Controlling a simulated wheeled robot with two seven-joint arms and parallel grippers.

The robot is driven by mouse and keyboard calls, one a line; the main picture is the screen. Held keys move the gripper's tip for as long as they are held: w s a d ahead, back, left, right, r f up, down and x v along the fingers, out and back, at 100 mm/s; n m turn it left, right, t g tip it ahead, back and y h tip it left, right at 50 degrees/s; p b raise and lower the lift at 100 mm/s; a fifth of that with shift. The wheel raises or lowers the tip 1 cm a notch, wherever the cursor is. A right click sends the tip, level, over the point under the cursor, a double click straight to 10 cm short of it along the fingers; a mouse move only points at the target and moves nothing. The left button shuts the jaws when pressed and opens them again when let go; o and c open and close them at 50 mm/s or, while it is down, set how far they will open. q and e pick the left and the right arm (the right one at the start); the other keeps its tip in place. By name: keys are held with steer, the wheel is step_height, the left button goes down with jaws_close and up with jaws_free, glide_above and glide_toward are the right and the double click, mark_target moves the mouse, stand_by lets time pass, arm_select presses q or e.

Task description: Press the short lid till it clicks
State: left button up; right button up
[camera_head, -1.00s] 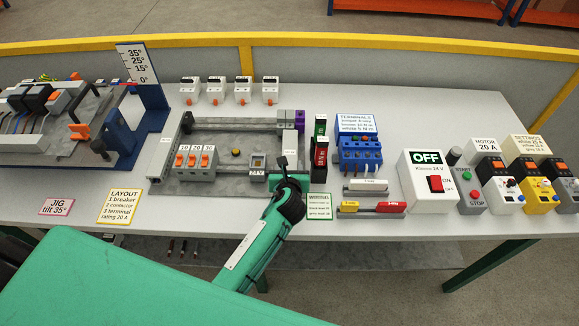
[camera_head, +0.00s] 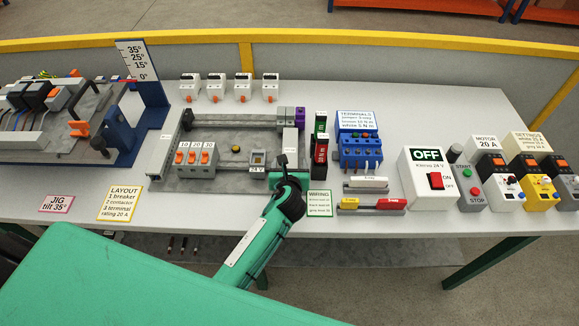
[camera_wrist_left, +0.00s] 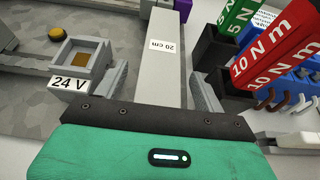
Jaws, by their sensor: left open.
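The light grey lid bar marked 20 cm (camera_wrist_left: 165,48), which I take for the short lid, runs away from me in the left wrist view. In the head view it shows at the right side of the grey panel (camera_head: 289,139). My left gripper (camera_wrist_left: 162,90) is open, with one finger on each side of the bar's near part. No contact between fingers and bar can be made out. In the head view the left gripper (camera_head: 282,164) is at the panel's near right corner and hides the bar's near end. Whether the lid is seated cannot be told. My right gripper is not in view.
A 24 V box (camera_wrist_left: 80,64) stands close left of the gripper. Red 10 N m (camera_wrist_left: 272,48) and green 5 N m blocks stand close right. The blue terminal block (camera_head: 361,150) and the OFF switch box (camera_head: 427,172) are further right.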

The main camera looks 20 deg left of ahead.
arm_select(q)
steer(key=b+v, duration=0.2)
steer(key=v, duration=1.1)
steer(key=shift+s+d+b, duration=0.2)
steer(key=shift+s+b, duration=0.1)
steer(key=shift+s, duration=0.05)
